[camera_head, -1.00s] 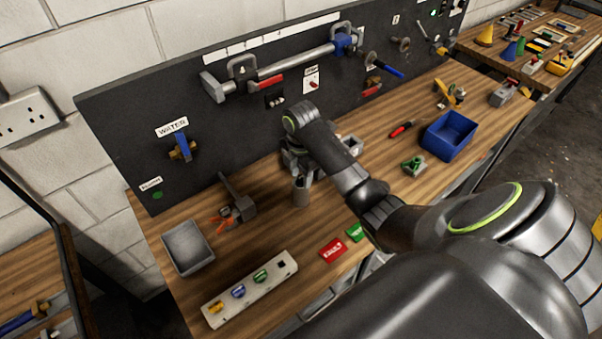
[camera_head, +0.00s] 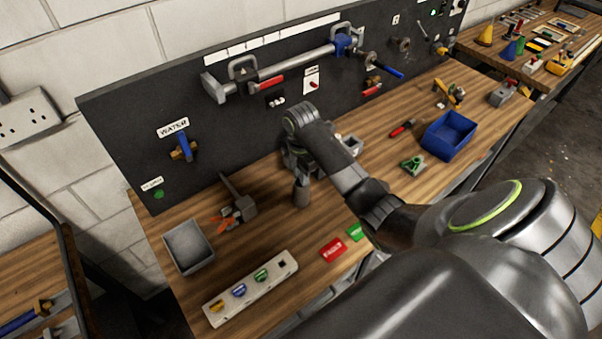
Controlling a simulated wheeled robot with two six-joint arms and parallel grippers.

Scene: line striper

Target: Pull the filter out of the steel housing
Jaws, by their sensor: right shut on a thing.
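The steel housing (camera_head: 301,196) is a small grey upright cylinder on the wooden bench, in the middle of the head view. My right gripper (camera_head: 299,169) is just above and behind it, low over the bench and mostly hidden by my own wrist. It is shut on the filter, of which little can be made out; a darker, narrower shape shows at the housing's top. How far the filter sits in the housing I cannot tell. My left gripper is out of view.
A grey tray (camera_head: 188,247), a dark mallet-like tool (camera_head: 240,205) and a white strip with coloured pieces (camera_head: 250,289) lie to the left. A blue bin (camera_head: 448,135) and a green part (camera_head: 413,163) stand to the right. The dark panel (camera_head: 130,150) rises behind.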

